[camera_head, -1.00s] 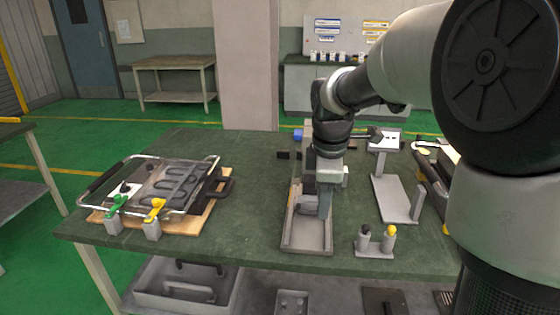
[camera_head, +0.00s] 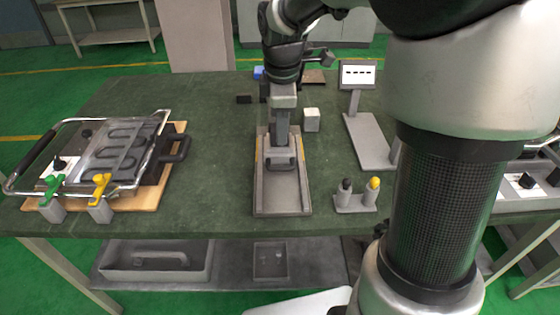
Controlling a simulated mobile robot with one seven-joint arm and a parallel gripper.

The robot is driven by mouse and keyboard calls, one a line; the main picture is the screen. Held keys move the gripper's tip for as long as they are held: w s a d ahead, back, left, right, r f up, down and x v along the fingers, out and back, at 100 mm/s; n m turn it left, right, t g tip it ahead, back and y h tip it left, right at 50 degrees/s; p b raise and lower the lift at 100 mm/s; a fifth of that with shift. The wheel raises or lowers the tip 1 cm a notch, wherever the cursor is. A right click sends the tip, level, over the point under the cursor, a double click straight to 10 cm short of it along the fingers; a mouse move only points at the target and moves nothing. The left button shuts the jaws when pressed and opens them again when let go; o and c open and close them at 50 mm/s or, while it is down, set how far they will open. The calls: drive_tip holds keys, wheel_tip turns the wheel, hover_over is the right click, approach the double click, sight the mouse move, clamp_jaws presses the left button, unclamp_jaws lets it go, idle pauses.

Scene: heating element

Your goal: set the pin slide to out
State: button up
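A long grey channel (camera_head: 282,207) with raised side walls lies on the green bench top, and it looks like the pin slide. A small grey carriage with a dark loop-shaped handle (camera_head: 282,167) sits about midway along it. The far part of the channel is hidden behind my gripper. My gripper (camera_head: 282,146) points down into the channel, right at or just behind the carriage. Its fingers overlap into one grey block, so I cannot tell whether they are open or touch the handle.
A heater plate unit (camera_head: 112,155) with a wire frame and green and yellow clamps stands on a wooden board at left. A pale block (camera_head: 312,120) is right of my gripper. A two-peg stand (camera_head: 357,196) and a display stand (camera_head: 367,142) are farther right. Bench space left of the channel is clear.

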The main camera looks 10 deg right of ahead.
sight(281, 169)
drive_tip(key=w+f+b, duration=0.1)
drive_tip(key=f, duration=0.3)
drive_tip(key=w+f+b, duration=0.1)
drive_tip(key=f, duration=0.4)
drive_tip(key=f+b, duration=0.1)
drive_tip(key=f, duration=0.4)
drive_tip(key=shift+w+d+f, duration=0.2)
drive_tip(key=shift+w+d, duration=0.1)
drive_tip(key=shift+w, duration=0.1)
clamp_jaws()
